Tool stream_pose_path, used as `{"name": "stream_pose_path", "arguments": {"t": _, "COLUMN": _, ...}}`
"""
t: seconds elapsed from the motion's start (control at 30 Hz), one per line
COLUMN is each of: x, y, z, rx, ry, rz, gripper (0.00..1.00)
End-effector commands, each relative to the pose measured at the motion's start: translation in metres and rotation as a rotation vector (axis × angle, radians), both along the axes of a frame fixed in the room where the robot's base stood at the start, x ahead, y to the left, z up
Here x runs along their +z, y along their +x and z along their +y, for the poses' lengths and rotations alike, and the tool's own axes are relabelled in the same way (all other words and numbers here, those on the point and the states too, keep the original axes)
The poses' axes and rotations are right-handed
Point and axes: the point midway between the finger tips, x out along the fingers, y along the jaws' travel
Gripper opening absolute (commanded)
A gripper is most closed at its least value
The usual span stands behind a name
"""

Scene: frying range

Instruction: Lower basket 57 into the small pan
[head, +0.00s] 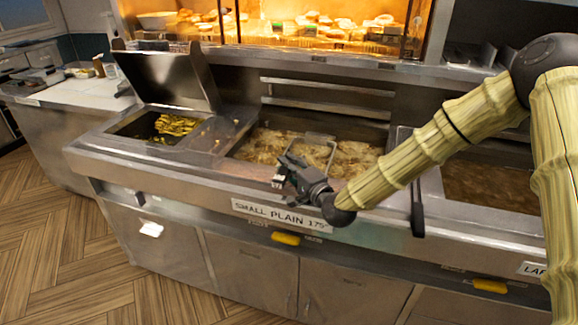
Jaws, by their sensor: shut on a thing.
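The small pan (260,146) is the middle well of the range, behind a front label that reads "SMALL PLAIN 175". Bubbling golden-brown frying fills it. My gripper (283,177) is over the pan's front edge, shut on the basket's handle end, though its fingers and the grip are small and partly hidden. A thin metal frame of the basket (333,150) shows just behind the gripper, within the pan's outline. The basket's lower part cannot be made out and its number is not legible. I cannot tell how deep it sits.
A well with yellow-green pieces (176,124) stands to the left under a raised metal lid (170,78). A larger brown oil pan (490,185) is at the right, partly behind my arm. A dark handle (417,205) hangs between the pans. A lit food display (320,28) is behind.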

Motion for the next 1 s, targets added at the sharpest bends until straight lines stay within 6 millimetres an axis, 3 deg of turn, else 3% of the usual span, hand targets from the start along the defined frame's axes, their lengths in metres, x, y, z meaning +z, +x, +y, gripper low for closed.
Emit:
{"name": "stream_pose_path", "arguments": {"t": 0.3, "x": -0.002, "y": 0.000, "z": 0.000, "rx": 0.000, "ry": 0.000, "rz": 0.001, "gripper": 0.00}}
{"name": "stream_pose_path", "arguments": {"t": 0.33, "x": -0.002, "y": 0.000, "z": 0.000, "rx": 0.000, "ry": 0.000, "rz": 0.001, "gripper": 0.26}}
{"name": "stream_pose_path", "arguments": {"t": 0.43, "x": -0.002, "y": 0.000, "z": 0.000, "rx": 0.000, "ry": 0.000, "rz": 0.001, "gripper": 0.44}}
{"name": "stream_pose_path", "arguments": {"t": 0.83, "x": -0.002, "y": -0.003, "z": -0.002, "rx": -0.001, "ry": 0.001, "rz": 0.003, "gripper": 0.46}}
{"name": "stream_pose_path", "arguments": {"t": 1.0, "x": -0.002, "y": -0.018, "z": -0.013, "rx": -0.002, "ry": 0.001, "rz": 0.003, "gripper": 0.46}}
